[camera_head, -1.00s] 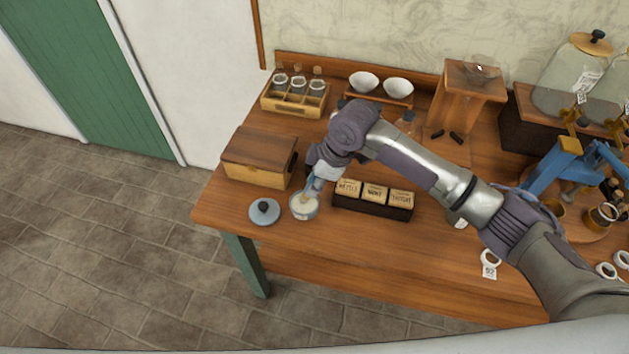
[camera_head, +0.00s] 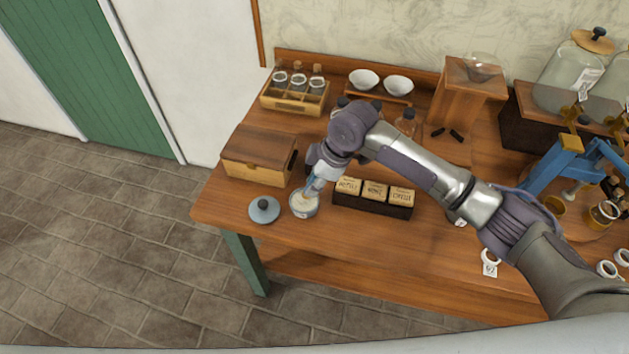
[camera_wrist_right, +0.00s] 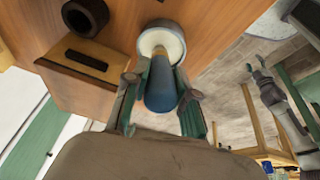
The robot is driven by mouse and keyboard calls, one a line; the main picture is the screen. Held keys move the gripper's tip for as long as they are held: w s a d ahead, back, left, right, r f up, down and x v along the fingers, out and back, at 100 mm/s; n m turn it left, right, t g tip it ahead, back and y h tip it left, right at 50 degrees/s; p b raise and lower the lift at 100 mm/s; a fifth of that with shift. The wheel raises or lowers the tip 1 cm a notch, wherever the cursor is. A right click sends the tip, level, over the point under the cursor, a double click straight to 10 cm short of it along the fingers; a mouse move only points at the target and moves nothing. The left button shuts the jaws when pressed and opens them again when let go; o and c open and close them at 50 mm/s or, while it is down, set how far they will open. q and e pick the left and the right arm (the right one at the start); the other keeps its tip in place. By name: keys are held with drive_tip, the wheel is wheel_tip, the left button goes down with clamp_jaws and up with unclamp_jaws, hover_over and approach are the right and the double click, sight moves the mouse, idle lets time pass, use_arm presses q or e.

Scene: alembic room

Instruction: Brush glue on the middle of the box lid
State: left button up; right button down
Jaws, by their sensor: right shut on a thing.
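The box (camera_head: 258,157) with its brown wooden lid stands closed near the table's left end. My right gripper (camera_head: 315,181) is right of the box and shut on the blue-handled brush (camera_wrist_right: 161,86). The brush points down into the open glue pot (camera_head: 303,206), which holds pale glue and also shows in the right wrist view (camera_wrist_right: 160,40). The bristles are hidden. The pot's blue-grey lid (camera_head: 264,210) lies left of the pot. A grey arm at the right of the wrist view seems to be my left; its gripper (camera_wrist_right: 258,68) is too small to read.
A dark tray (camera_head: 372,206) with several labelled blocks sits right of the pot. A wooden rack (camera_head: 294,104) of jars and two white bowls (camera_head: 381,83) stand behind. The table (camera_head: 330,245) is clear in front of the pot.

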drive_tip(key=shift+s+f+p, duration=0.1)
drive_tip(key=shift+f+p, duration=0.05)
drive_tip(key=shift+p, duration=0.2)
idle(1.2)
wheel_tip(320, 180, up, 7)
drive_tip(key=p, duration=0.7)
idle(0.8)
drive_tip(key=shift+d+m, duration=0.4)
drive_tip(key=shift+d, duration=0.05)
drive_tip(key=s+d+r+m+t+h+b, duration=0.1)
drive_tip(key=s+d+r+m+b, duration=0.1)
drive_tip(key=d+m, duration=0.3)
drive_tip(key=s+d+r+m+t+h+b, duration=0.1)
drive_tip(key=s+d+r+m+h+b, duration=0.1)
drive_tip(key=d+m+b, duration=0.2)
drive_tip(key=s+d+r+m+h+b, duration=0.1)
drive_tip(key=s+d+m+b, duration=0.2)
drive_tip(key=d+m, duration=0.3)
drive_tip(key=shift+d+r+m+t+b, duration=0.3)
drive_tip(key=shift+d+r+t+b, duration=0.1)
drive_tip(key=shift+b, duration=0.1)
